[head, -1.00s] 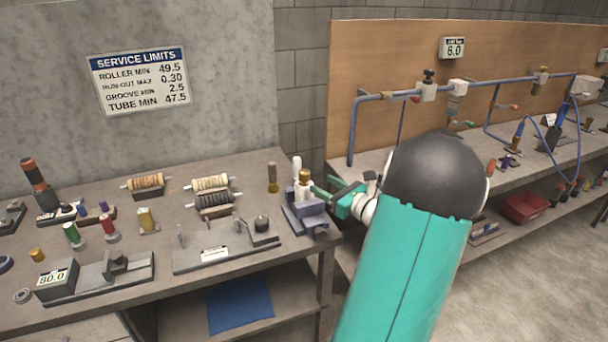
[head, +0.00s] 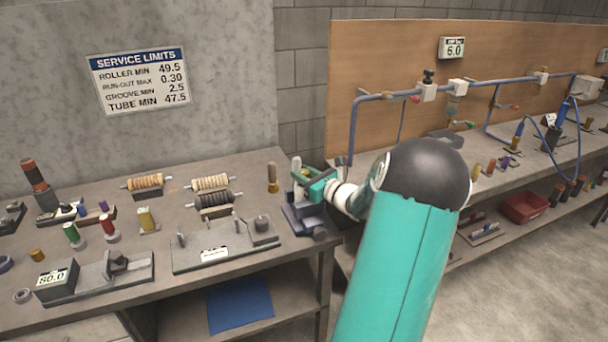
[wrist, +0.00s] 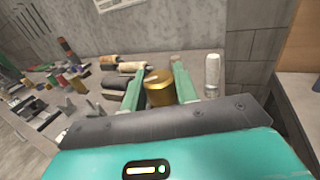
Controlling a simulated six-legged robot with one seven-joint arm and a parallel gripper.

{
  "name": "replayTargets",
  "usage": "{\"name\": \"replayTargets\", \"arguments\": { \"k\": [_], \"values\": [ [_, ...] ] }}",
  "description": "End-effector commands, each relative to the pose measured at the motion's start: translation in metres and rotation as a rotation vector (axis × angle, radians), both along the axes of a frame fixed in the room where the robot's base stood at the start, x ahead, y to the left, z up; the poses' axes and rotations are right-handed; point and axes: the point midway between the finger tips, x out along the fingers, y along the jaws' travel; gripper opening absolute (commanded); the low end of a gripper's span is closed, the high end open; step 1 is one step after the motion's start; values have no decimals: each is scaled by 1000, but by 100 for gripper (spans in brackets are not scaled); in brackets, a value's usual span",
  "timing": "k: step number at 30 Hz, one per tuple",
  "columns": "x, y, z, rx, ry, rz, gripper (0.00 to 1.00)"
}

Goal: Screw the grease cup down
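The brass grease cup (wrist: 159,88) stands upright between the fingers of my gripper (wrist: 158,90) in the wrist view. A finger is on each side of it. A small gap shows at the left finger; contact at the right finger cannot be told. In the head view my gripper (head: 314,186) is over the blue-grey fixture (head: 304,219) at the right end of the left bench. There the gripper hides the cup.
A white bottle (wrist: 212,74) stands close to the right of my gripper in the wrist view. A brass-topped post (head: 272,178) stands left of the fixture. Rollers (head: 213,184) and a grey gauge stand (head: 225,247) lie further left. Blue pipework (head: 352,130) rises on the right.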

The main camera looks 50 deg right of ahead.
Motion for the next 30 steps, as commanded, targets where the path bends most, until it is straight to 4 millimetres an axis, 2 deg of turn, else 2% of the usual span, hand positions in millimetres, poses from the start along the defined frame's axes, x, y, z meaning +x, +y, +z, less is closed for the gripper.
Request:
{"name": "replayTargets", "arguments": {
  "k": [1, 2, 14, 30],
  "values": [
    [0, 0, 0, 0, 0, 0, 12],
    [0, 0, 0, 0, 0, 0, 7],
    [0, 1, 0, -1, 2, -52, 7],
    [1, 2, 1, -2, 0, -350, 7]
  ]
}}
